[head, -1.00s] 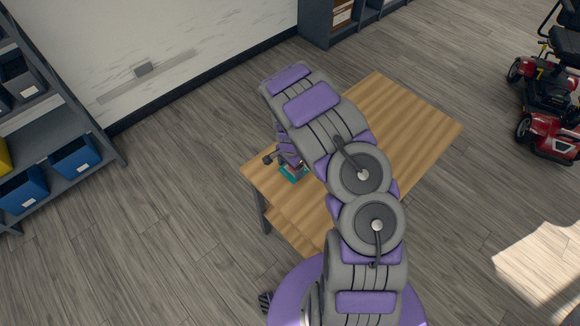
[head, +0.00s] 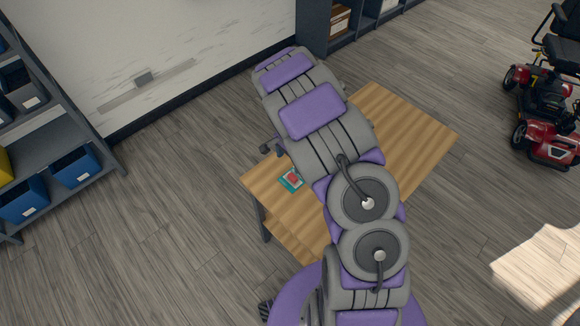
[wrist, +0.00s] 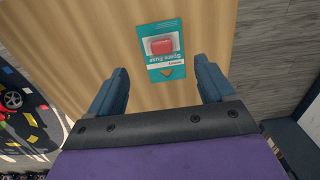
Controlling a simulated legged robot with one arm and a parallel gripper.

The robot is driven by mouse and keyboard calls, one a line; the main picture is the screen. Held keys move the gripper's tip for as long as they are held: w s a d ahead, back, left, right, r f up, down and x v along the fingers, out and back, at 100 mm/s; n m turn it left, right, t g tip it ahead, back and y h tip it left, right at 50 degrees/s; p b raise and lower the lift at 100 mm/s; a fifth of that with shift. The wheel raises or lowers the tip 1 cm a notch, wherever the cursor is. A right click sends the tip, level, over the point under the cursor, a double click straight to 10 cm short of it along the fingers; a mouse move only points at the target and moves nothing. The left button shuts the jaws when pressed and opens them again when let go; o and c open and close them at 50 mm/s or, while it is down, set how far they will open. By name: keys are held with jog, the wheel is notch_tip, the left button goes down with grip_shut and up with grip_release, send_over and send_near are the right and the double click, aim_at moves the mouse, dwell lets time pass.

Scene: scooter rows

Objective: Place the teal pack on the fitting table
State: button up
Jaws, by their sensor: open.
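The teal pack (head: 291,180) lies flat on the wooden table (head: 405,130), close to its left edge in the head view. It is a flat teal card with a red part on it, and it also shows in the wrist view (wrist: 166,66), where the lettering reads upside down. My gripper (wrist: 160,83) is open in the wrist view, its two blue-grey fingers apart and nothing held between them. The pack lies beyond and between the fingertips, apart from them. In the head view my arm covers the middle of the table and most of the gripper.
A shelf with blue bins (head: 74,166) stands at the left. A dark bookcase (head: 325,25) is against the wall at the back. Red scooters (head: 548,110) stand at the far right. The wooden floor around the table is mostly clear.

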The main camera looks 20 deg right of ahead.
jog(key=s+a+r+n, duration=0.1)
jog(key=s+r+n, duration=0.1)
jog(key=s+r, duration=0.55)
jog(key=s+a+r+n, duration=0.1)
jog(key=s+r+n, duration=0.25)
jog(key=r, duration=0.65)
jog(key=s+a+r+n, duration=0.1)
jog(key=s+r+n, duration=0.1)
jog(key=s, duration=0.6)
jog(key=s+a+r+n+g, duration=0.1)
jog(key=s+a+r+n, duration=0.1)
jog(key=s, duration=0.6)
jog(key=s+a+r+n, duration=0.2)
jog(key=s+r+n, duration=0.2)
jog(key=s, duration=0.5)
jog(key=shift+a+r+g, duration=0.15)
jog(key=shift+r+g, duration=0.25)
jog(key=shift+r, duration=0.6)
